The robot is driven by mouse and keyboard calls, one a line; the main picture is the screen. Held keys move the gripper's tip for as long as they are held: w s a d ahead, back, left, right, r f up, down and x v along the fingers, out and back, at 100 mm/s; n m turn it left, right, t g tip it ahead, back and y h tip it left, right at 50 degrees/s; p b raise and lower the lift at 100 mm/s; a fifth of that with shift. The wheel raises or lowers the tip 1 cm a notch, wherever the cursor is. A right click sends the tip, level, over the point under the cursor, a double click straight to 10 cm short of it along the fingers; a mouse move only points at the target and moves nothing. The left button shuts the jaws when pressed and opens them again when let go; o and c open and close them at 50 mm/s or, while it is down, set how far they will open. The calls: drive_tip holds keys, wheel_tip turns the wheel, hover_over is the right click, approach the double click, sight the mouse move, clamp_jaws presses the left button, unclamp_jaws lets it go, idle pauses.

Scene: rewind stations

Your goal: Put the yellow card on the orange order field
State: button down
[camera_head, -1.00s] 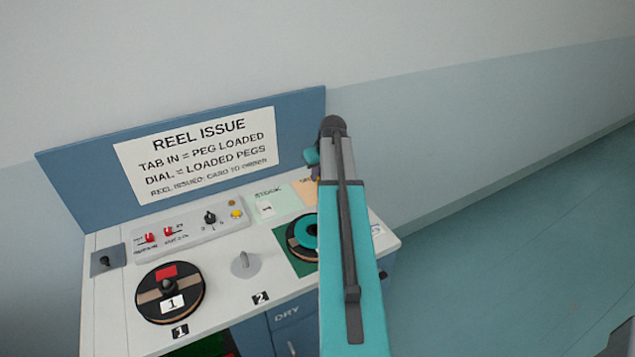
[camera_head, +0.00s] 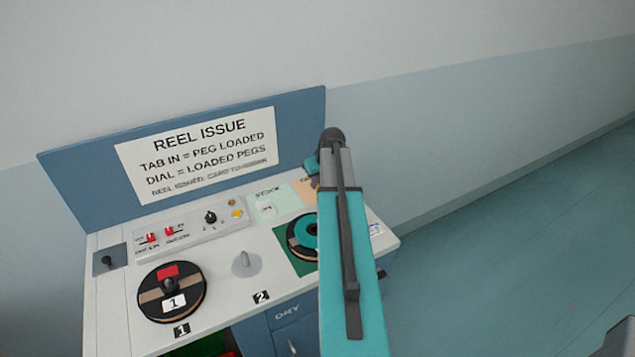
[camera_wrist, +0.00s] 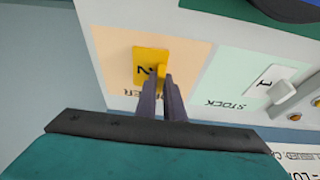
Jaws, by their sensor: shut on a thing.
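The yellow card (camera_wrist: 148,62), marked 2, is in the wrist view, over the orange order field (camera_wrist: 190,60). My gripper (camera_wrist: 165,78) is shut on the card's raised tab. I cannot tell whether the card touches the field or is held just above it. In the head view my arm hides the card and most of the orange field (camera_head: 304,187); only the field's left part shows there.
The green stock field (camera_head: 270,202) beside it holds a white card (camera_wrist: 268,82) marked 1. A teal reel (camera_head: 303,232) stands near my arm. A switch panel (camera_head: 190,228), a black reel (camera_head: 190,285) and an empty peg (camera_head: 243,262) are further left. A backboard (camera_head: 300,130) rises behind.

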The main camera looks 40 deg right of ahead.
drive_tip(key=shift+f, duration=0.2)
drive_tip(key=c, duration=1.9)
unclamp_jaws()
drive_tip(key=shift+o, duration=0.2)
drive_tip(key=shift+r, duration=0.1)
drive_tip(key=b+v, duration=0.3)
drive_tip(key=v, duration=0.9)
drive_tip(key=shift+r, duration=0.15)
